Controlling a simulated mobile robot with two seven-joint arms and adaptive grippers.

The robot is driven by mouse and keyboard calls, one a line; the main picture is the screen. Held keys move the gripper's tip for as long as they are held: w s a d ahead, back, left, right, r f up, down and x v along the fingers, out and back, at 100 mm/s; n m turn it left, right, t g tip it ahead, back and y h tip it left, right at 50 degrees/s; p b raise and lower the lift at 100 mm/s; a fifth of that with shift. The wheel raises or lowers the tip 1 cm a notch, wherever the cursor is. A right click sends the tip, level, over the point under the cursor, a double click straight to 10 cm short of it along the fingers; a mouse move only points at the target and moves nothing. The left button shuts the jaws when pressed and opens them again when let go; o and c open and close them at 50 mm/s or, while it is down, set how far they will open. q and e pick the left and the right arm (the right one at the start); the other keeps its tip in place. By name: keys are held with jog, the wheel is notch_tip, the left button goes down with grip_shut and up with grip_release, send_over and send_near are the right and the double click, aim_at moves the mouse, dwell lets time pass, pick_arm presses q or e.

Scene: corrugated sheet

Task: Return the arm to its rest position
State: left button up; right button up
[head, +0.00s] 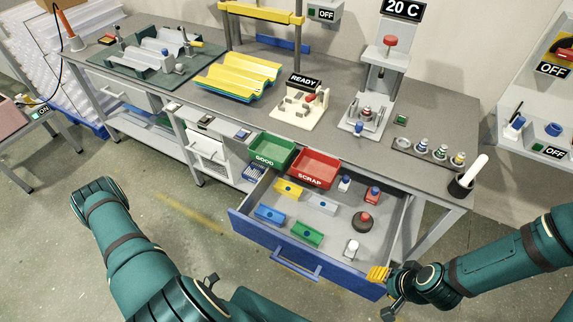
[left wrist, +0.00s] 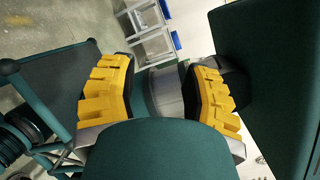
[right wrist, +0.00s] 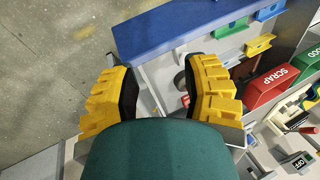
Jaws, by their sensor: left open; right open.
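My right gripper (head: 379,274) is at the front right corner of the open blue-fronted drawer (head: 300,257). Its yellow fingers also show in the right wrist view (right wrist: 160,85), spread apart with nothing between them. From the head view I cannot tell whether it touches the drawer. My left gripper is outside the head view. In the left wrist view (left wrist: 158,85) its yellow fingers are apart and empty, with parts of my own body close on both sides. My left arm (head: 125,235) hangs in front of the bench at the left.
The drawer holds small coloured parts, with a green GOOD bin (head: 271,150) and a red SCRAP bin (head: 315,168) at its back. The bench (head: 190,105) carries corrugated sheets (head: 238,76) and fixtures. The floor at front left is clear.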

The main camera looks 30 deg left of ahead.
pick_arm(q)
jog(key=w+d+f+m+g+y+b, duration=0.15)
jog(key=w+m+g+y, duration=0.3)
jog(key=m, duration=0.55)
jog(key=w+d+f+m+g+y+b, duration=0.1)
jog(key=w+f+m+g+y+b, duration=0.35)
jog(key=m, duration=0.65)
jog(key=w+d+r+m+t+y, duration=0.1)
jog(key=w+d+r+m+t, duration=0.1)
jog(key=w+m, duration=0.1)
jog(key=w+d+r+m+t+y, duration=0.1)
jog(key=w+d+r+m, duration=0.1)
jog(key=w+m, duration=0.1)
jog(key=w+d+r+m+t+y, duration=0.2)
jog(key=w+d+m, duration=0.1)
jog(key=w+m, duration=0.1)
jog(key=shift+w+r+t+b, duration=0.3)
jog(key=shift+w+b, duration=0.05)
jog(key=shift+w, duration=0.15)
pick_arm(e)
notch_tip(320, 180, down, 8)
jog(key=s, duration=0.1)
jog(key=shift+s+a+r, duration=0.15)
jog(key=shift+s+r, duration=0.05)
jog(key=shift+s, duration=0.05)
pick_arm(q)
jog(key=shift+a, duration=0.1)
pick_arm(e)
jog(key=shift+g, duration=0.3)
